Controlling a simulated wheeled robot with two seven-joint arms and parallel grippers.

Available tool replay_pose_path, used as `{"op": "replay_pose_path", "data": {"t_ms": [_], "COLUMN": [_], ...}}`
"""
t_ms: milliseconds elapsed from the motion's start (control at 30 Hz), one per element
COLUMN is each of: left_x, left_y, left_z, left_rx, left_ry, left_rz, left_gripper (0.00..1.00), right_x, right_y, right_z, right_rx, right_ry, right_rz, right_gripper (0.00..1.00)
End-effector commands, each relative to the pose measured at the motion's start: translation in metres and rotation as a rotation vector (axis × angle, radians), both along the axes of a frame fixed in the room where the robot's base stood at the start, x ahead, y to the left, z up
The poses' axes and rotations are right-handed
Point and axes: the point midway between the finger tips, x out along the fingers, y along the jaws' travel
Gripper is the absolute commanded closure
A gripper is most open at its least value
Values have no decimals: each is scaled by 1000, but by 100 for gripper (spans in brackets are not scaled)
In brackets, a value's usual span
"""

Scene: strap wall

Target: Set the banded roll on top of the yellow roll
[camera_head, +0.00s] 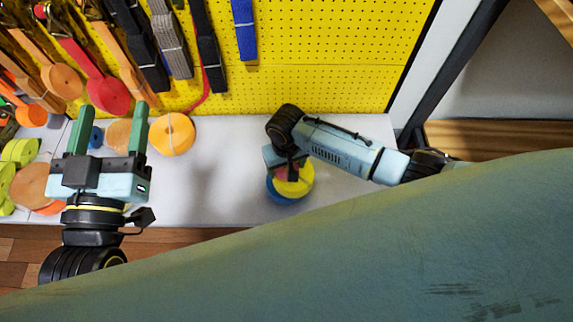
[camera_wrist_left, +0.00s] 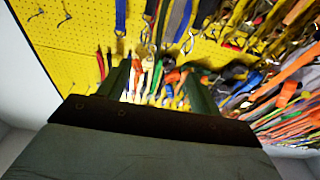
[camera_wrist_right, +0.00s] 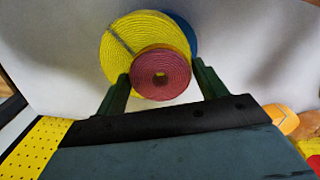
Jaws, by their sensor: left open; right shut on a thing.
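The banded roll, small and pink-maroon with ring lines (camera_wrist_right: 161,73), is between the fingers of my right gripper (camera_wrist_right: 160,80), which is shut on it. In the head view the roll (camera_head: 283,173) is partly hidden by that gripper (camera_head: 286,164). The larger yellow roll (camera_wrist_right: 128,36) lies flat on a blue roll (camera_wrist_right: 184,32). The banded roll overlaps the yellow roll's near edge in the right wrist view; I cannot tell whether they touch. The yellow roll also shows in the head view (camera_head: 300,184). My left gripper (camera_head: 110,106) is open and empty at the left.
A yellow pegboard (camera_head: 320,75) with hanging straps stands behind the white shelf (camera_head: 225,170). An orange roll (camera_head: 172,134) and several other rolls lie at the left, near my left gripper. The shelf's middle is clear. A large green-grey surface covers the lower right of the head view.

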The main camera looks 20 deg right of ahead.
Motion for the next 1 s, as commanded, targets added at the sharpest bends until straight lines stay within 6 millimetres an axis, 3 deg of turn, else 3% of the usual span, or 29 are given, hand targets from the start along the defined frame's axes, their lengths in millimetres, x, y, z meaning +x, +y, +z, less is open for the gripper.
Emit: {"op": "replay_pose_path", "data": {"t_ms": [133,200,333,733,1000], "left_x": [0,0,-1,1,1], "left_y": [0,0,0,0,8], "left_z": [1,2,2,-3,-41], "left_rx": [-3,-4,-4,8,77], "left_ry": [-10,-13,-13,24,253], "left_rz": [0,0,0,1,18], "left_gripper": [36,36,36,36,36], "right_x": [0,0,0,0,0], "right_y": [0,0,0,0,0], "right_z": [-3,-3,-3,3,21], "right_rx": [1,1,0,-1,0], "right_ry": [-1,-1,-1,0,-1], "right_rz": [0,0,0,0,-1], "right_gripper": [37,22,7,7,7]}}
